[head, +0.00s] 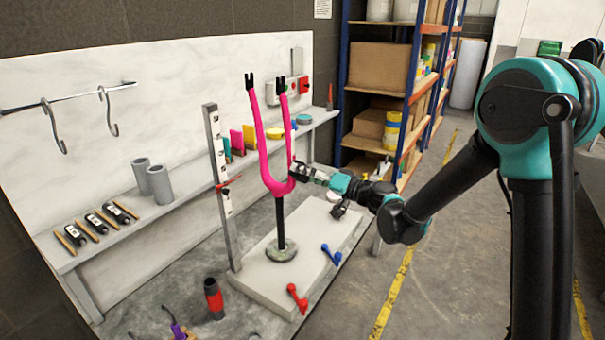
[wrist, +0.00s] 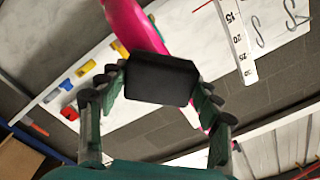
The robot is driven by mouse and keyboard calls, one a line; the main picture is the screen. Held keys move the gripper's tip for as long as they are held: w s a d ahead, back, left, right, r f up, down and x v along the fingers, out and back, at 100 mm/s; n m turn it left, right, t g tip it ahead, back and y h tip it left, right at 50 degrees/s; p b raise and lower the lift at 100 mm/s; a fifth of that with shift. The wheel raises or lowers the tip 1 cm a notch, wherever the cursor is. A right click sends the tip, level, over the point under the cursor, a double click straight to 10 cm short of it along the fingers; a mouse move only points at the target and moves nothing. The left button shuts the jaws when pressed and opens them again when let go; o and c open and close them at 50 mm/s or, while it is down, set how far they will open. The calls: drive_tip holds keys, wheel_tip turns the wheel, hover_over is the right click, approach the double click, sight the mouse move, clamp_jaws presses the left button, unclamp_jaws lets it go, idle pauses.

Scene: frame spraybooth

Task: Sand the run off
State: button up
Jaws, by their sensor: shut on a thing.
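A pink fork (head: 264,150) stands upright, its two legs pointing up, on a black post (head: 280,225) with a round foot. My gripper (head: 297,170) is at the right side of the fork, near where the legs join. In the wrist view my gripper (wrist: 160,82) is shut on a dark block (wrist: 160,76), likely the sanding block. The pink fork (wrist: 133,25) shows just beyond the block. I cannot tell whether the block touches the paint. No run can be made out on the fork.
A graduated upright (head: 218,185) stands left of the fork on a pale base slab (head: 262,285). A red-and-black bottle (head: 213,298) stands at front left. A shelf (head: 180,205) holds grey cylinders and small tools behind.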

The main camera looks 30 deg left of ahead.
drive_tip(key=shift+s+d, duration=0.15)
drive_tip(key=shift+d, duration=1.2)
drive_tip(key=shift+s+d, duration=0.1)
drive_tip(key=shift+d, duration=1.2)
drive_tip(key=d, duration=0.3)
drive_tip(key=shift+s, duration=0.15)
